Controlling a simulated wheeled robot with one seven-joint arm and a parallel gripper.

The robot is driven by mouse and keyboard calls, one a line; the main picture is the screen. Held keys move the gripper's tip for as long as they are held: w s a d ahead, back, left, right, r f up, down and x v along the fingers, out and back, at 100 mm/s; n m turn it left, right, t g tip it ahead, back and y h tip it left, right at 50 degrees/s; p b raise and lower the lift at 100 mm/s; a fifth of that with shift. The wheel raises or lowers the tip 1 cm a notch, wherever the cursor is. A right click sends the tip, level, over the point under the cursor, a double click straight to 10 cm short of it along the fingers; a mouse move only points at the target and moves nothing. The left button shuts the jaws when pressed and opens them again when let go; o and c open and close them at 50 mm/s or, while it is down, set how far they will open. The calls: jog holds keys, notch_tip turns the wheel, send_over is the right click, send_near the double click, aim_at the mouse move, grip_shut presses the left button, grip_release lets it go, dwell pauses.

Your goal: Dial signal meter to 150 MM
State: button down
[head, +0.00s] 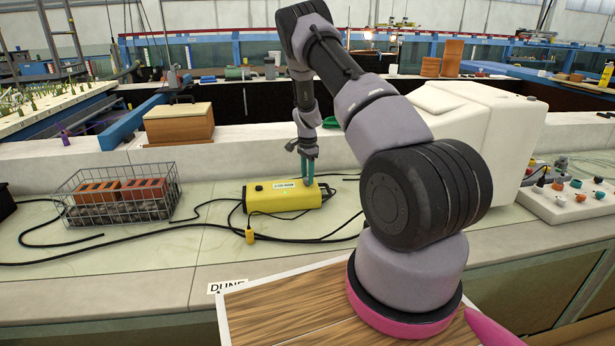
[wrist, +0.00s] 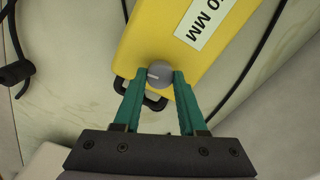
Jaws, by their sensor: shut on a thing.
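The signal meter is a yellow box (head: 280,201) lying on the pale counter; part of it shows in the wrist view (wrist: 165,35). Its white label (wrist: 206,17) ends in "0 MM" there; the rest is cut off. A round grey knob with a white pointer line (wrist: 159,73) sits near the meter's end. The line points roughly left in the wrist view. My gripper (head: 307,180) reaches down onto the meter's right end. Its green fingers are shut on the knob, one on each side, in the wrist view (wrist: 158,78). The head view hides the knob behind the fingers.
A wire basket (head: 120,195) with orange-brown bricks stands left of the meter. Black cables (head: 160,228) run across the counter around it. A white rounded housing (head: 480,125) and a panel with coloured knobs (head: 570,200) stand at right.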

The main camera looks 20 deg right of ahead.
jog(key=shift+m, duration=0.8)
jog(key=shift+c, duration=2.3)
grip_release()
jog(key=shift+r, duration=0.1)
notch_tip(320, 180, up, 11)
jog(key=shift+f, duration=0.2)
